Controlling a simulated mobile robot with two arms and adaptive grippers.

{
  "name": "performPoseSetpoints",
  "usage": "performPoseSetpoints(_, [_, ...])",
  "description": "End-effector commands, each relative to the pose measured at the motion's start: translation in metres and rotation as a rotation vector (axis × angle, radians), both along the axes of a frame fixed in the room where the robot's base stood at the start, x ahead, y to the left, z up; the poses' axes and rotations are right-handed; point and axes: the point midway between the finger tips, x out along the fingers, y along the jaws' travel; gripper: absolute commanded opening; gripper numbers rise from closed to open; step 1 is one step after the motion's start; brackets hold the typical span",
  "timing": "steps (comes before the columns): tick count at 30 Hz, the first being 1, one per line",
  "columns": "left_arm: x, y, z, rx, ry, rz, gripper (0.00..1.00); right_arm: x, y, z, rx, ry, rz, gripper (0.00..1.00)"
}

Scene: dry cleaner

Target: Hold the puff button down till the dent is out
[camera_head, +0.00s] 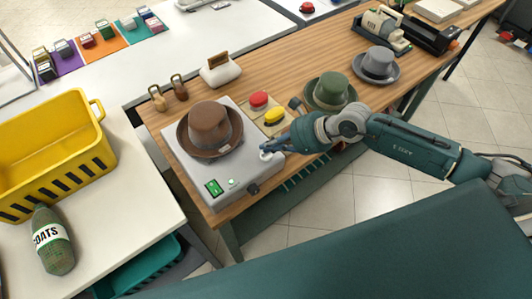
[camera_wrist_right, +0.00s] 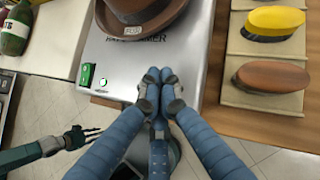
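The box's front carries a green switch (camera_head: 214,187), a small white round spot (camera_head: 231,182) and a dark knob (camera_head: 253,189). My right gripper (camera_head: 268,150) is at the box's right front, its blue fingers together and empty; they also show in the wrist view (camera_wrist_right: 157,76) over the box's front part. No puff button can be made out; the fingers may hide it. The dent cannot be made out. My left gripper (camera_wrist_right: 80,137) shows with fingers spread, low at left.
Red (camera_head: 258,99) and yellow (camera_head: 275,116) brushes lie right of the box. A green hat (camera_head: 330,91) and a grey hat (camera_head: 376,64) stand further right. A yellow basket (camera_head: 60,150) and a green bottle (camera_head: 53,240) are on the left counter.

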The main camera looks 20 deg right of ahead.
Motion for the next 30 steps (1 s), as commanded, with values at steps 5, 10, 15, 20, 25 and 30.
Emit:
performPoseSetpoints(5, [-0.0001, 0.0, 0.0, 0.0, 0.0, 0.0, 0.33, 0.0, -0.0001, 0.0001, 0.0, 0.0, 0.0, 0.0])
performPoseSetpoints(10, [-0.0001, -0.0001, 0.0, 0.0, 0.0, 0.0, 0.33, 0.0, -0.0001, 0.0001, 0.0, 0.0, 0.0, 0.0])
performPoseSetpoints(15, [-0.0002, 0.0, -0.0025, 0.0, 0.0, 0.0, 0.33, 0.0, 0.0, -0.0025, 0.0, 0.0, 0.0, 0.0])
performPoseSetpoints(20, [-0.0001, 0.0, -0.0087, 0.0, 0.0, 0.0, 0.33, 0.0, 0.0, -0.0086, 0.0, 0.0, 0.0, 0.0])
performPoseSetpoints(25, [-0.0002, 0.0, -0.0086, 0.0, 0.0, 0.0, 0.33, 0.0001, 0.0, -0.0081, 0.0, 0.0, 0.0, 0.0])
performPoseSetpoints(30, [-0.0002, 0.0, -0.0085, 0.0, 0.0, 0.0, 0.33, 0.0, 0.0, -0.0082, 0.0, 0.0, 0.0, 0.0])
